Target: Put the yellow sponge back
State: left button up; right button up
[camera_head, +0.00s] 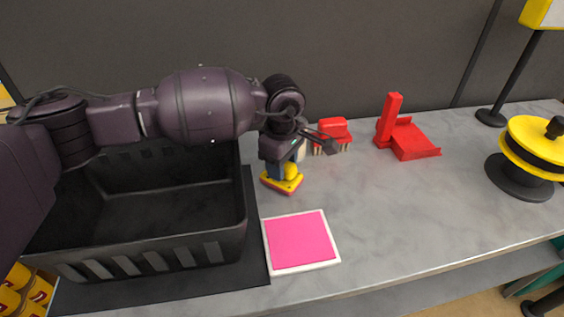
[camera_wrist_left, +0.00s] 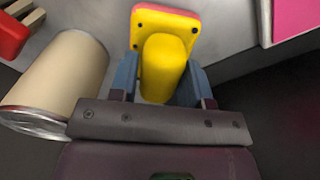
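The yellow sponge (camera_head: 283,183) has a flat yellow plate with a red underside and a raised yellow handle. It is just right of the black crate, above or on the grey counter; I cannot tell whether it touches. My left gripper (camera_head: 284,166) points down over it, with its blue fingers on both sides of the handle. In the left wrist view the sponge handle (camera_wrist_left: 163,65) sits between the fingertips (camera_wrist_left: 162,82), which appear closed against it. A pink pad with a white border (camera_head: 300,240) lies on the counter in front. My right gripper is out of view.
A black crate (camera_head: 140,246) stands on a dark mat at left. A cream cylinder (camera_wrist_left: 62,75) is beside the gripper. A red brush (camera_head: 335,130), red dustpan (camera_head: 412,140) and yellow-black spool (camera_head: 530,150) stand further right. The counter's middle right is clear.

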pick_arm(q)
jog(key=o, duration=0.3)
jog(key=shift+r, duration=0.1)
jog(key=shift+r, duration=0.3)
notch_tip(320, 180, up, 12)
jog(key=p, duration=0.1)
jog(key=shift+f, duration=0.2)
